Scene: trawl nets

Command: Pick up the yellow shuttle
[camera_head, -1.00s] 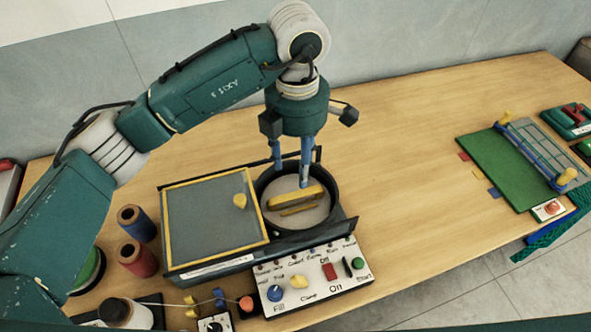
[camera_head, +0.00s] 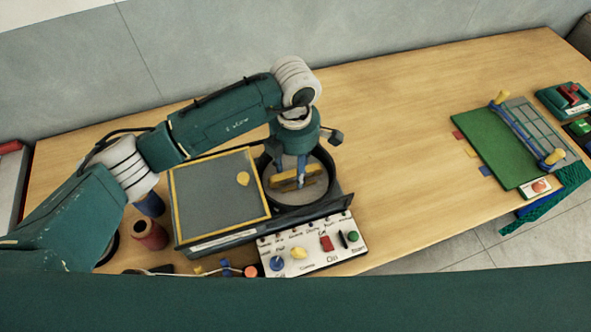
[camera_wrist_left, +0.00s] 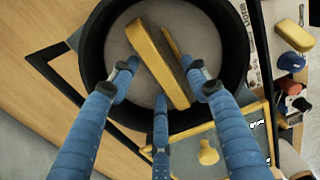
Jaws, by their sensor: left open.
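The yellow shuttle (camera_head: 313,172) lies in a round black bowl (camera_head: 331,190) with a pale floor. It is a long narrow bar and also shows in the left wrist view (camera_wrist_left: 155,52), lying diagonally beside a thinner yellow strip (camera_wrist_left: 172,42). My left gripper (camera_head: 290,182) points down into the bowl. Its blue fingers are open; in the left wrist view the gripper (camera_wrist_left: 163,78) has fingertips on both sides of the shuttle. I cannot tell whether any fingertip touches it. The fingers hide part of the shuttle in the head view.
A grey lid with a yellow rim (camera_head: 176,210) adjoins the bowl on the left. A white control panel (camera_head: 313,262) with knobs and buttons stands in front. Spools (camera_head: 150,235) stand at the left. A green mat (camera_head: 484,145) lies right; the table between is clear.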

